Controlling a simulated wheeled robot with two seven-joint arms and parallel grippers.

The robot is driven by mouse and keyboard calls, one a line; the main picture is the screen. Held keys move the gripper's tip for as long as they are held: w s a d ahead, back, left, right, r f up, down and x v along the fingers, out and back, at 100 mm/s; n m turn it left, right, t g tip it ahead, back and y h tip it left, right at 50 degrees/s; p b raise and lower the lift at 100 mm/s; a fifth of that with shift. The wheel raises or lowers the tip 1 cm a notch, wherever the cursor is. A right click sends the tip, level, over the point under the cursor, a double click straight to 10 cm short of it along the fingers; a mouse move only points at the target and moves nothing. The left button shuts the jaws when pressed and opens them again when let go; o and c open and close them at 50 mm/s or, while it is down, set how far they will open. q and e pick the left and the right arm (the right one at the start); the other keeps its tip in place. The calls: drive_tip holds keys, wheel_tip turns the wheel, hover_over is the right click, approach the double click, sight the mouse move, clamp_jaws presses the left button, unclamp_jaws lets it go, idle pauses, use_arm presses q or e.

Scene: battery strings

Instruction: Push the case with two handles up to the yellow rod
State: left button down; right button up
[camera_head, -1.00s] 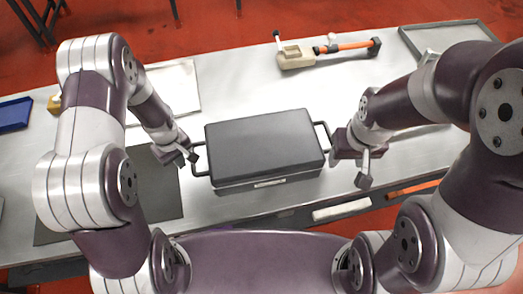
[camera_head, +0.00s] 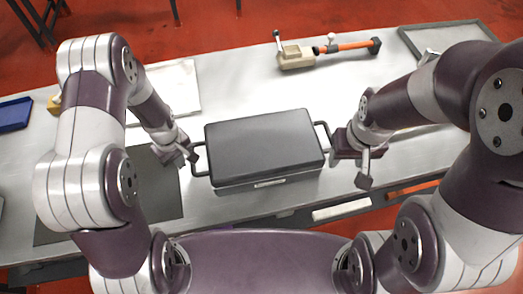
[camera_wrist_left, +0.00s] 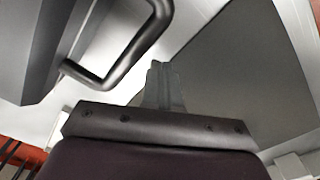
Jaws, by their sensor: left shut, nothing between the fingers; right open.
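The dark grey case (camera_head: 262,142) lies flat at the middle of the table near its front edge. Its left handle (camera_head: 197,160) and right handle (camera_head: 325,135) stick out at the sides. My left gripper (camera_head: 190,155) is shut and empty beside the left handle. In the left wrist view its shut fingers (camera_wrist_left: 165,85) are close to the handle (camera_wrist_left: 130,58), and I cannot tell if they touch. My right gripper (camera_head: 364,166) is open near the right handle, with no handle seen between its fingers. I see no clearly yellow rod; an orange rod (camera_head: 350,46) lies behind the case.
The orange rod belongs to a tool with a beige block (camera_head: 296,57). A grey tray (camera_head: 420,40) is at the back right, a white sheet (camera_head: 178,85) at the back left. A dark mat (camera_head: 150,195) lies left of the case. Bare table lies between case and tool.

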use_arm(q)
drive_tip(key=shift+d, duration=0.15)
drive_tip(key=shift+d, duration=0.5)
